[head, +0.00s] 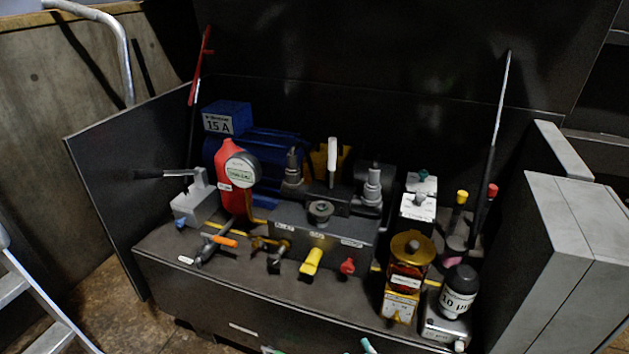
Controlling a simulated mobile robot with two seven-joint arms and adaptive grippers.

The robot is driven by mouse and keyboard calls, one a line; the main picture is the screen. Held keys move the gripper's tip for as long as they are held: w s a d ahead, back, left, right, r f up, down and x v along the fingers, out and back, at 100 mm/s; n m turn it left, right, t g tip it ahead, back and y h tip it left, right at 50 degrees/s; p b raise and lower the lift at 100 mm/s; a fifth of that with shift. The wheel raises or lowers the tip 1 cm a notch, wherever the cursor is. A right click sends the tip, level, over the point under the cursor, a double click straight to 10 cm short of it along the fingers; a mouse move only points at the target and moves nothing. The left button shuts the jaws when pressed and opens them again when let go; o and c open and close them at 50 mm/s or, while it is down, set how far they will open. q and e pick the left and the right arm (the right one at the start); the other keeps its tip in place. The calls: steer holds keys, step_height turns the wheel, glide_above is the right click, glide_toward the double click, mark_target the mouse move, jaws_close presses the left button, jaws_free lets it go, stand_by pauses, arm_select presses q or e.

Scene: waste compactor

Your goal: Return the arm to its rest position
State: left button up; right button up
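Neither of my grippers shows in the head view, and I cannot make out either arm. The compactor's hydraulic unit (325,235) fills the middle of the head view. It has a blue motor (228,122) marked "15 A", a red part with a round gauge (240,168), and a dark valve block with yellow (311,262) and red (347,266) knobs. A grey box with a black-ended lever (190,200) stands at its left. An amber-and-yellow unit (408,262) and a black-topped filter marked "10 µm" (458,290) stand at its right.
A dark panel (130,170) stands left of the unit and a grey cabinet (555,265) right of it. A red rod (200,65) and a thin grey rod (501,105) rise behind. A pale ladder (35,300) stands at lower left, with bare floor (110,300) beside it.

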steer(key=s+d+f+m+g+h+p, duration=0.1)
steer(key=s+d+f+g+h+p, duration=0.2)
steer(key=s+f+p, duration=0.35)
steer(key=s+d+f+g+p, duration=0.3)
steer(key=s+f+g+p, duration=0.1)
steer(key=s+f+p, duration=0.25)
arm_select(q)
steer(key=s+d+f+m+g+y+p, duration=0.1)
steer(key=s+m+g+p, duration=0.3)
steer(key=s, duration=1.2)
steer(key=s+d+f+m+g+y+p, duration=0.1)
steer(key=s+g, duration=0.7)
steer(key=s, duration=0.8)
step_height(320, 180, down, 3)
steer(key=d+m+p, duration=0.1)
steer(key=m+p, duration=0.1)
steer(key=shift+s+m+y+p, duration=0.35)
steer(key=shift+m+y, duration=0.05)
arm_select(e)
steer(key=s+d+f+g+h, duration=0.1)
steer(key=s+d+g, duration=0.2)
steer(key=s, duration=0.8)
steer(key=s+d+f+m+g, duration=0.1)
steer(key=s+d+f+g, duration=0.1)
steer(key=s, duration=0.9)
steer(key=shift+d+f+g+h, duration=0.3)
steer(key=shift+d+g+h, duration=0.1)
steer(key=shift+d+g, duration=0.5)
